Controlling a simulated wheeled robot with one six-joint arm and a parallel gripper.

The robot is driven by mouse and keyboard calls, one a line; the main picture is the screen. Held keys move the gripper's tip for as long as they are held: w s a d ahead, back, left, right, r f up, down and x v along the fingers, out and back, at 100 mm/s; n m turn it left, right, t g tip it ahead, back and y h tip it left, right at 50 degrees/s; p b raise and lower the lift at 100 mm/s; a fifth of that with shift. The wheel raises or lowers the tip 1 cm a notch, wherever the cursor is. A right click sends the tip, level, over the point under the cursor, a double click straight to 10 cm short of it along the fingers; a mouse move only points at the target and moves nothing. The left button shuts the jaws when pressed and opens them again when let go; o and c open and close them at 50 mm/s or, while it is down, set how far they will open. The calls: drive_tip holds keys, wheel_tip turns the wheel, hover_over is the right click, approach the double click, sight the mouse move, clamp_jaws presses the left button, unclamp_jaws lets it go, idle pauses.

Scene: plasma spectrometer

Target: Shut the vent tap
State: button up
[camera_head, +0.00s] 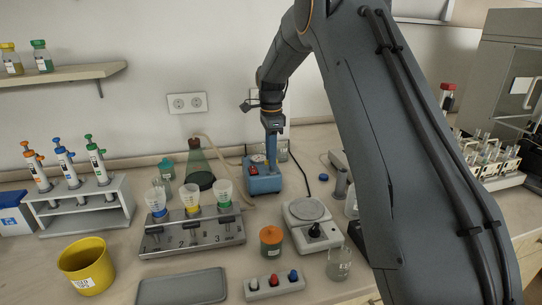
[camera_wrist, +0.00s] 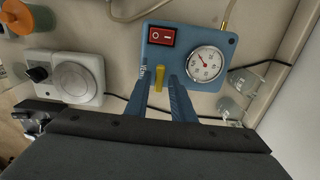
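The blue pump box (camera_head: 264,186) stands on the bench near the wall. It also shows in the wrist view (camera_wrist: 214,37), with a red rocker switch (camera_wrist: 166,37) and a round dial gauge (camera_wrist: 206,63). A small yellow lever, which looks like the vent tap (camera_wrist: 159,78), sticks out from the box's near edge. My gripper (camera_head: 272,160) reaches down over the box. In the wrist view its two blue fingers stand on either side of the yellow lever, with gaps visible, so it is open. I cannot make out the lever in the head view.
A balance (camera_head: 310,228) and an orange-lidded jar (camera_head: 271,242) stand in front of the box. A grey filter manifold (camera_head: 193,236) with three funnels is to the left, beside a green conical flask (camera_head: 200,168). A hose and a black cable run near the box.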

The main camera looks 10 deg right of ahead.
drive_tip(key=shift+o, duration=0.5)
wheel_tip(320, 180, up, 8)
drive_tip(key=shift+f+b, duration=0.15)
drive_tip(key=shift+b, duration=1)
wheel_tip(320, 180, up, 8)
drive_tip(key=p, duration=0.6)
